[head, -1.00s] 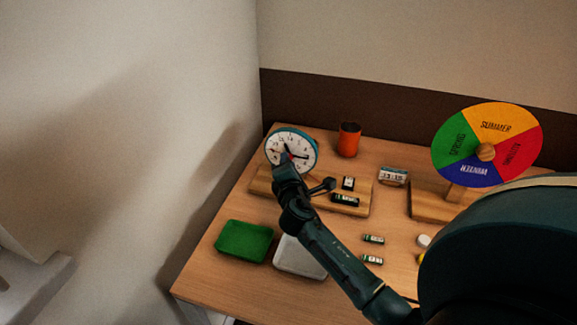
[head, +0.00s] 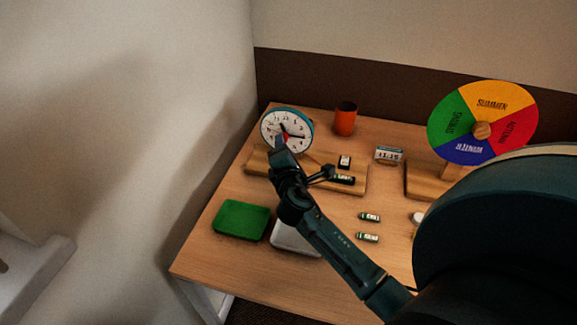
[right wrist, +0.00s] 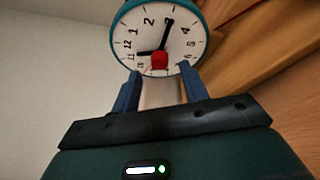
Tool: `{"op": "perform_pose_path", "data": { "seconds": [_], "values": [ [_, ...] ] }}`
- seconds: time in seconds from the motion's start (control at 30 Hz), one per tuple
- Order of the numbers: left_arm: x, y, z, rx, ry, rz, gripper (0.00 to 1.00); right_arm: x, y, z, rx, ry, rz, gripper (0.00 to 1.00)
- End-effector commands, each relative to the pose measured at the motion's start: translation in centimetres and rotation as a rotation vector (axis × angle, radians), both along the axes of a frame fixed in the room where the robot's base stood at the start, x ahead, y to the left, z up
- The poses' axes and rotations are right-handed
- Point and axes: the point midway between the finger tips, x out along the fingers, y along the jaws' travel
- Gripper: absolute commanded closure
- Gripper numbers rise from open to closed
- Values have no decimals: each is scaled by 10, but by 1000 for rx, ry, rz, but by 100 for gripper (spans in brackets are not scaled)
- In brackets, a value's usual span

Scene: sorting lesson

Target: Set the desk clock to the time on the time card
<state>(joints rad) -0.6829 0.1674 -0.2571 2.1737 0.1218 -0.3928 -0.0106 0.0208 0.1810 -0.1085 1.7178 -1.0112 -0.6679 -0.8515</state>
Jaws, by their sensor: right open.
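The desk clock (head: 302,122) has a white face and teal rim and stands on a wooden base at the back left. In the right wrist view the clock (right wrist: 121,32) has a red centre knob (right wrist: 159,60). Its long hand points at 3 and its short hand at about 11. My right gripper (right wrist: 160,82) is open, its blue fingers apart just below the knob in that view. In the head view the right gripper (head: 279,142) covers the lower left of the clock. The time card (head: 388,155) seems to read 11:15, in small digits. My left gripper is not in view.
A green tray (head: 241,219) and a white tray (head: 292,240) lie at the front left. An orange cup (head: 345,118) stands behind. A season wheel (head: 492,97) stands at the right. Small labelled pieces (head: 369,217) lie on the desk (head: 215,262).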

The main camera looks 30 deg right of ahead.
Motion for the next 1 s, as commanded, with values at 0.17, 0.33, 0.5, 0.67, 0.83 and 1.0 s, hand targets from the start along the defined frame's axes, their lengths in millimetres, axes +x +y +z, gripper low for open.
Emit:
{"op": "perform_pose_path", "data": {
  "seconds": [0.17,0.33,0.5,0.67,0.83,1.0],
  "values": [
    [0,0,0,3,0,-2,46,-38,21,3,3,2,2,56],
    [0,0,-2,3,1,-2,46,-68,36,7,3,2,0,56],
    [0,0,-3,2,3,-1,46,-85,45,10,3,1,1,56],
    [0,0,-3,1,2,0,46,-90,48,11,1,0,0,56],
    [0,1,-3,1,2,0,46,-90,48,11,1,0,0,56],
    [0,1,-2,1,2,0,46,-90,48,11,1,0,0,56]
  ]
}}
